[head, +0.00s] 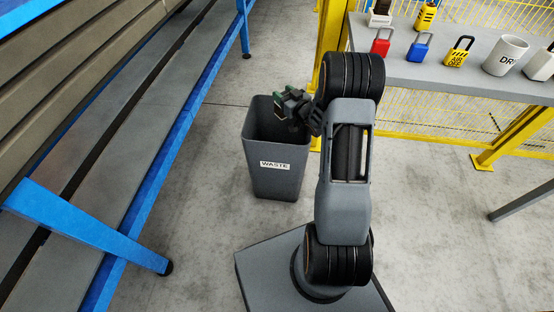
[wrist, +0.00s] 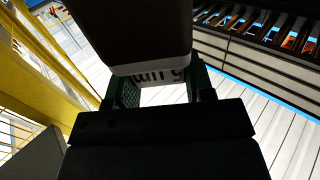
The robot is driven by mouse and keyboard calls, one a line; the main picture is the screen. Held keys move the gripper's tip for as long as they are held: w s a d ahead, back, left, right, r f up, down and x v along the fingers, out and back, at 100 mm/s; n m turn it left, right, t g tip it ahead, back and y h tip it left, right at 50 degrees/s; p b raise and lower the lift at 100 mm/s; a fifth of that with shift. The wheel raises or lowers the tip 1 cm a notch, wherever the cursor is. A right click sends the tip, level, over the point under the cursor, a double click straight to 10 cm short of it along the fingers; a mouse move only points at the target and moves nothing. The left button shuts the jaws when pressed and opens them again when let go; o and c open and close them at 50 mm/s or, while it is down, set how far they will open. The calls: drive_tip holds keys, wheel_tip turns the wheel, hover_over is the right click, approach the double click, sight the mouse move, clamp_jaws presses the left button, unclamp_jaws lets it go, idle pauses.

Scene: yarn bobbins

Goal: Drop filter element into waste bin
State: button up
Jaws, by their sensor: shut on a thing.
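The waste bin (head: 276,175) is a dark grey, open-topped tub with a white WASTE label, upright on the floor. My gripper (head: 281,102) is over the bin's opening, near its back rim. It is shut on the filter element (wrist: 150,35), a dark body with a white, dark-lettered patch, seen close up in the wrist view. The green finger pads of my gripper (wrist: 162,88) stand on either side of it. In the head view the filter element is mostly hidden by the gripper. The inside of the bin is dark, and its floor cannot be seen.
A blue-framed machine (head: 130,185) runs along the left, with a blue leg near the front. Yellow fencing (head: 440,125) stands behind. The floor around the bin is clear.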

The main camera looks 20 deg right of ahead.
drive_tip(key=shift+f+b, duration=0.9)
drive_tip(key=shift+f, duration=0.9)
drive_tip(key=o, duration=1.3)
drive_tip(key=r+p, duration=0.1)
drive_tip(key=r, duration=0.2)
drive_tip(key=r+p, duration=0.1)
drive_tip(key=shift+s+r+p, duration=0.25)
drive_tip(key=shift+s+p, duration=0.05)
drive_tip(key=s+a+r+p, duration=0.1)
drive_tip(key=s+r, duration=0.2)
drive_tip(key=s, duration=0.1)
drive_tip(key=s+a+r+p, duration=0.1)
drive_tip(key=s+r+p, duration=0.1)
drive_tip(key=s, duration=0.2)
drive_tip(key=s+r+p, duration=0.1)
drive_tip(key=s+r, duration=0.2)
drive_tip(key=s, duration=0.2)
drive_tip(key=shift+s+a+r, duration=0.1)
drive_tip(key=shift+a+r, duration=0.2)
drive_tip(key=shift+a, duration=0.1)
drive_tip(key=shift+p, duration=0.3)
